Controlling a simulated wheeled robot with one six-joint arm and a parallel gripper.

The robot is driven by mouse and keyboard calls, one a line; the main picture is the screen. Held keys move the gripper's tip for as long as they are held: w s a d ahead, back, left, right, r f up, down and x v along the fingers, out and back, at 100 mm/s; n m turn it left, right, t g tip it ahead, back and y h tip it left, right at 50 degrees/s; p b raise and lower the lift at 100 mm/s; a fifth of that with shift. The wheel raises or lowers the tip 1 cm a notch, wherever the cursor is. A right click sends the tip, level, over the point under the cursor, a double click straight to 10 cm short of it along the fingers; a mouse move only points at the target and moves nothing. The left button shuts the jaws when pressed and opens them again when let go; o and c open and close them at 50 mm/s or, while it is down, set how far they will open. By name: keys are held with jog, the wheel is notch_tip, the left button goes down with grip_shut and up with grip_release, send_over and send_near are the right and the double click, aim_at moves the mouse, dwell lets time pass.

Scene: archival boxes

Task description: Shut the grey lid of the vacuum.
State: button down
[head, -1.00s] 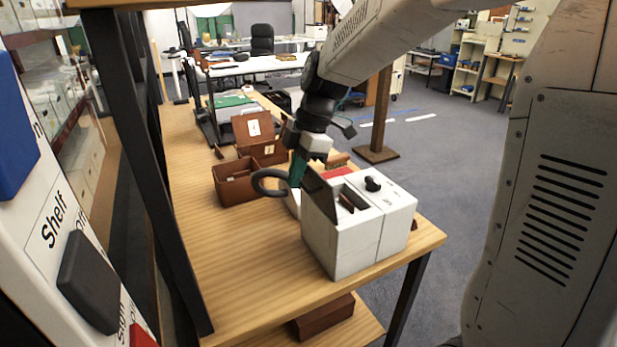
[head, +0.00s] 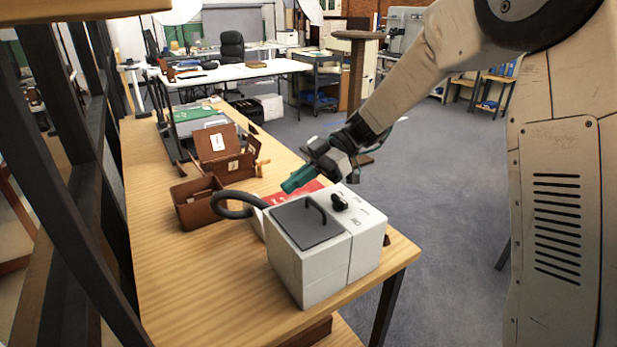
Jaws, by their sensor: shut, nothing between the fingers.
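The vacuum (head: 305,283) is a white box-shaped unit near the front right corner of the wooden table. Its grey lid (head: 303,222) lies flat over the opening in the left part of the top, with a dark handle (head: 316,208) standing up at its right side. A black knob (head: 339,202) sits on the right part of the top. A dark hose (head: 232,205) curves out at the back left. My gripper (head: 287,187), with teal fingers, is shut and empty. It is above and behind the lid, apart from it in the picture.
Brown boxes stand behind the vacuum: an open one (head: 196,212) and one with a raised lid (head: 222,160). A red item (head: 290,195) lies just behind the vacuum. Dark shelf posts (head: 72,210) rise along the left. The table surface left of the vacuum is bare.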

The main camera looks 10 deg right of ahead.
aim_at(308, 214)
jog(key=d+f, duration=0.1)
jog(key=w+d, duration=0.1)
jog(key=shift+d+f, duration=0.35)
jog(key=shift+d, duration=0.05)
jog(key=shift+w+d+f, duration=0.35)
jog(key=shift+d+f, duration=0.35)
jog(key=shift+f, duration=0.1)
jog(key=shift+w+d+f, duration=0.15)
jog(key=shift+d+f, duration=0.3)
jog(key=shift+f, duration=0.35)
jog(key=shift+d+f, duration=0.1)
jog(key=shift+f, duration=0.05)
jog(key=shift+d, duration=0.1)
